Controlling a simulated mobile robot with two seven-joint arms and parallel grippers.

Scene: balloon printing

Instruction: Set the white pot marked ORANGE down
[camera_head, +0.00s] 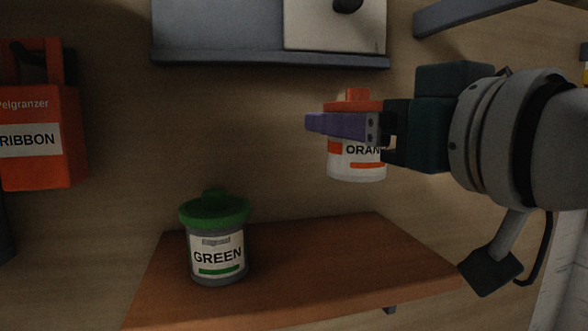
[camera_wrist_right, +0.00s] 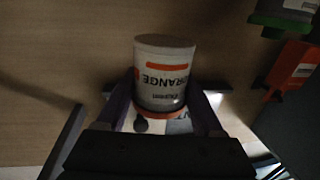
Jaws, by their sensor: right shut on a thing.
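The white pot marked ORANGE (camera_head: 357,168), with an orange lid, is held upright in the air above the right part of the wooden shelf (camera_head: 330,258). My right gripper (camera_head: 345,126) is shut around it near the lid and hides part of its label. In the right wrist view the pot (camera_wrist_right: 163,72) appears upside down between the two fingers of my right gripper (camera_wrist_right: 165,100). There is a clear gap between the pot's base and the shelf. My left gripper is in neither view.
A pot marked GREEN (camera_head: 217,252) with a green lid stands on the left part of the shelf. The shelf's right part is bare. A dark upper shelf (camera_head: 270,58) is above. An orange RIBBON box (camera_head: 38,138) hangs or stands at the left.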

